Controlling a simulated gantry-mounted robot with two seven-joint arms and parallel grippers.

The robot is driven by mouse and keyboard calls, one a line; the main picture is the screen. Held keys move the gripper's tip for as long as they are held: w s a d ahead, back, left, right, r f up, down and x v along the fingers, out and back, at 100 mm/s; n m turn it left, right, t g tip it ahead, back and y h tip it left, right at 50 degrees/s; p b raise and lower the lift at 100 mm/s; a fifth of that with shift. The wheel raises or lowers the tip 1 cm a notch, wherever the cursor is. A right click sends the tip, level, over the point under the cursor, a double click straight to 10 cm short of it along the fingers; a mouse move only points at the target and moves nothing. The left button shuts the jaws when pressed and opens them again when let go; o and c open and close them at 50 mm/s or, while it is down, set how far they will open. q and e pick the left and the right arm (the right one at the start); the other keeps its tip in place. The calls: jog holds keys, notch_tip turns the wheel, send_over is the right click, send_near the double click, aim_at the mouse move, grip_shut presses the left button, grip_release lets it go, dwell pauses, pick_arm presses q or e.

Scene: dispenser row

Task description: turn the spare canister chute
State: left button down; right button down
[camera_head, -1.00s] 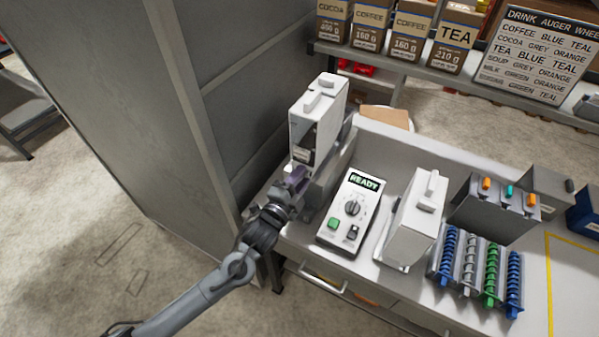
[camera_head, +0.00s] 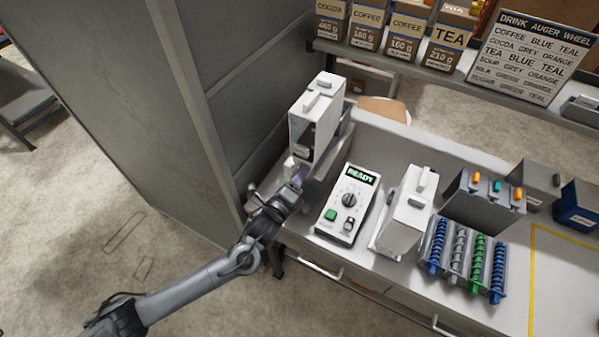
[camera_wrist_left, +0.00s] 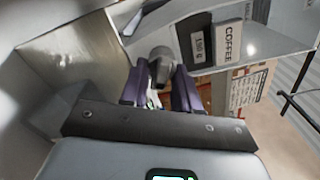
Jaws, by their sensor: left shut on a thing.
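A tall white canister (camera_head: 311,121) stands in a grey holder at the left end of the counter. My left gripper (camera_head: 299,174) is at the low front of this canister. In the left wrist view its purple fingers (camera_wrist_left: 161,84) are shut on a rounded grey part (camera_wrist_left: 158,57), which looks like the chute; the fingers hide much of it. Another white canister (camera_head: 405,212) stands upright on the counter farther right, apart from the gripper. I cannot tell from the pictures which canister is the spare. My right gripper is out of view.
A control box (camera_head: 345,203) reading READY sits right of the gripper. Blue, grey and green augers (camera_head: 466,255) lie farther right, before a grey block (camera_head: 482,205) with coloured tabs. A tall grey cabinet (camera_head: 150,110) is close on the left. A shelf (camera_head: 430,75) with boxes crosses behind.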

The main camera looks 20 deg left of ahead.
pick_arm(q)
jog(key=shift+m, duration=0.3)
jog(key=c, duration=1.2)
grip_release()
jog(key=shift+o, duration=0.2)
jog(key=s+a, duration=0.1)
jog(key=s, duration=0.9)
jog(key=shift+s+a, duration=0.35)
jog(key=shift+f, duration=0.15)
